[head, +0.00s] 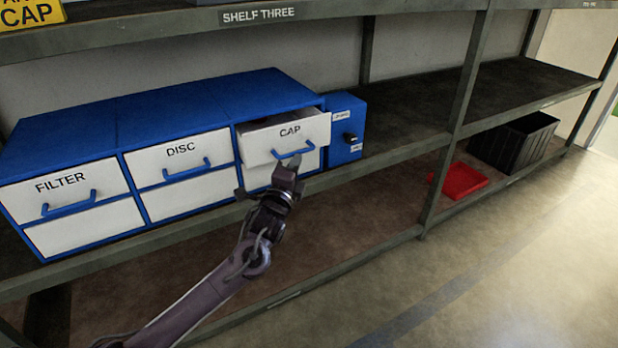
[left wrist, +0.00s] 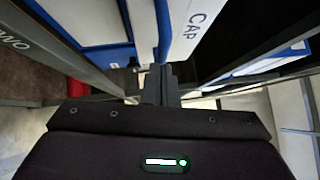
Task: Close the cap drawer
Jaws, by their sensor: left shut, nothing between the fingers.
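The cap drawer (head: 290,137) is a white drawer front labelled CAP with a blue handle (head: 293,153). It sits at the top right of a blue cabinet (head: 215,102) and is pulled part-way out. My left gripper (head: 291,165) is shut, with its tip just below and in front of the handle; I cannot tell whether it touches. In the left wrist view the CAP drawer (left wrist: 190,27) lies ahead of the shut fingers (left wrist: 158,80), which hide part of it. My right gripper is in neither view.
The FILTER drawer (head: 66,187) and DISC drawer (head: 178,158) beside it look shut. A blue box (head: 345,127) with a black knob stands right of the cabinet. The shelf's front edge (head: 390,160) runs below. A red tray (head: 460,180) and black crate (head: 515,142) are farther right.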

